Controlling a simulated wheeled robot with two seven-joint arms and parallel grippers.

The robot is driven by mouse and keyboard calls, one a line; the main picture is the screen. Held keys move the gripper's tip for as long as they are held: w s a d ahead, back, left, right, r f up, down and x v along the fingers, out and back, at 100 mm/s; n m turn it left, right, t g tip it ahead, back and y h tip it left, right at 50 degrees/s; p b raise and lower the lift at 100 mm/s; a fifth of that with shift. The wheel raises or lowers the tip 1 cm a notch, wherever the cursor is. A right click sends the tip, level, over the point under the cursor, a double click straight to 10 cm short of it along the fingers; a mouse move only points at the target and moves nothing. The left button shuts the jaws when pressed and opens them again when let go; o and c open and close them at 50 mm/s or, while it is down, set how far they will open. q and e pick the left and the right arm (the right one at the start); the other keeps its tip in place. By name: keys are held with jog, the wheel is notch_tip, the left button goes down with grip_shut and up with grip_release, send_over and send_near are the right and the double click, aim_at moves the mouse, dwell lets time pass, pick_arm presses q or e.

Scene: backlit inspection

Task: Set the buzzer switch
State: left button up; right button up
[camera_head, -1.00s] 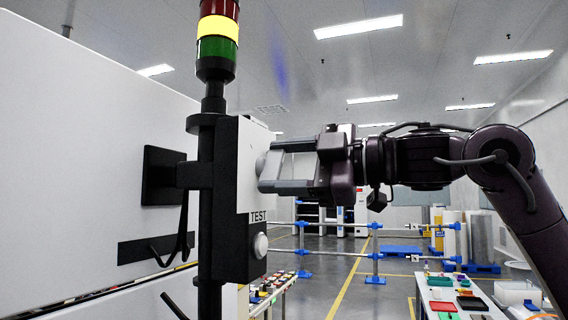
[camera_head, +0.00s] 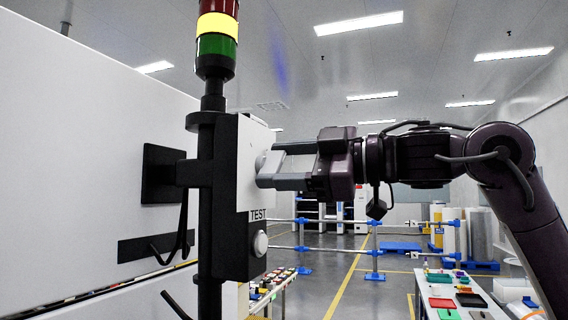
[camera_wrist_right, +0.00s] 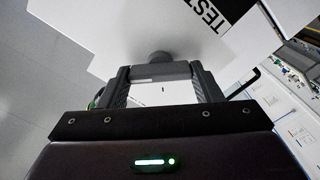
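The buzzer switch (camera_head: 261,161) is a grey knob on the white front of a box on a dark post. My right gripper (camera_head: 268,172) reaches it from the right in the head view and covers most of it. In the right wrist view, the right gripper's fingers (camera_wrist_right: 162,82) stand at both ends of a grey bar, the switch's handle (camera_wrist_right: 161,71), and appear shut on it. A dark round part (camera_wrist_right: 160,57) shows behind the bar. My left gripper is not in view.
A white cabinet wall (camera_head: 80,120) stands left. Tables with small parts (camera_head: 455,295) stand lower right.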

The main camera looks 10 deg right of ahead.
jog(key=o, duration=0.4)
jog(key=b+v, duration=0.3)
jog(key=v, duration=0.4)
jog(key=shift+s+d, duration=0.2)
jog(key=shift+d, duration=0.15)
jog(key=shift+a, duration=0.1)
